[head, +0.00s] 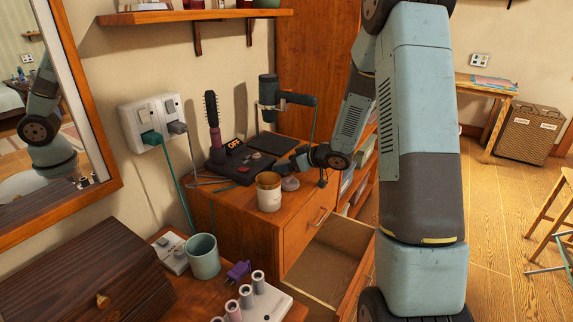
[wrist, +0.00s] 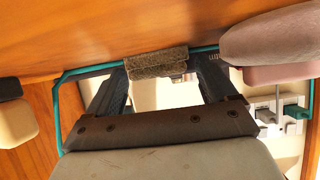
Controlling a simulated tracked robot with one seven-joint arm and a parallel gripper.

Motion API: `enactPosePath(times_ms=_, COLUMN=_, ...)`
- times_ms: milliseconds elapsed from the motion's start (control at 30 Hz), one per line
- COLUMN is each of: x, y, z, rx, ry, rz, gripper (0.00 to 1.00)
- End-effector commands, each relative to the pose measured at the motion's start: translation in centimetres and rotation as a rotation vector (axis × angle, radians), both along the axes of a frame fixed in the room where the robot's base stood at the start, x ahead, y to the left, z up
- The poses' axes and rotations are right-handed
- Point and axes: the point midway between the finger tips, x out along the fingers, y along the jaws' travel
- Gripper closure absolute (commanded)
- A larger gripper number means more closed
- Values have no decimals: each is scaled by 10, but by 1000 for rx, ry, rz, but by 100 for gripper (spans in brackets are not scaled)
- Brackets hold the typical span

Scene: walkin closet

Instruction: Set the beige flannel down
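The beige flannel (wrist: 156,64) shows in the wrist view as a small folded, brownish-beige bundle. It sits between the tips of my gripper (wrist: 160,74), whose two dark fingers close in on its ends. The flannel is right against the edge of the orange-brown wood surface in the picture; whether it touches it I cannot tell. In the head view my arm reaches to the wooden cabinet top (head: 228,203). The flannel cannot be made out there, and my fingertips are hard to separate from the dark items around them.
A cream jar (head: 268,192), a mauve item (head: 290,183), a hairbrush (head: 213,122) and a hair dryer (head: 270,95) are close by. An open drawer (head: 325,262) juts out below. Teal cord (wrist: 62,105) runs around my fingers in the wrist view. A mirror (head: 50,110) stands left.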

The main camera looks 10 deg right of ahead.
Motion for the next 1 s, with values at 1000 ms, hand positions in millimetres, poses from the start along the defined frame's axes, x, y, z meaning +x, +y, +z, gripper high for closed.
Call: enactPosePath(times_ms=1000, x=-64, y=-59, z=50, rx=-1, ry=-1, rz=-2, gripper=5)
